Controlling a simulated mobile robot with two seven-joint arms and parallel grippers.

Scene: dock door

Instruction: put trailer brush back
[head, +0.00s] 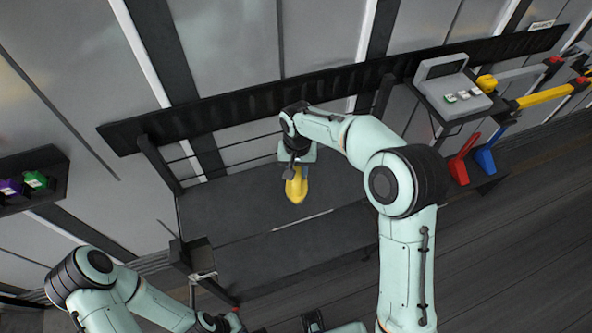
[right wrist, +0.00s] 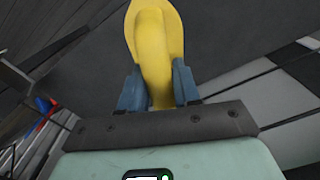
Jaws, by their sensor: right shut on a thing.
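My right gripper (head: 293,170) is shut on the yellow trailer brush (head: 297,188), holding it by its middle above the dark grey surface, with one end hanging down in the head view. In the right wrist view the brush (right wrist: 155,40) sits between the two blue fingers of the gripper (right wrist: 158,88), its broad rounded end pointing away. No bristles can be seen. My left arm is low at the left of the head view. Its wrist end is at the bottom edge, and its fingers cannot be made out.
The dark grey surface (head: 240,215) below the brush looks bare. A grey box with buttons (head: 455,92) stands at the right, with red (head: 462,160) and blue (head: 486,154) pieces below it.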

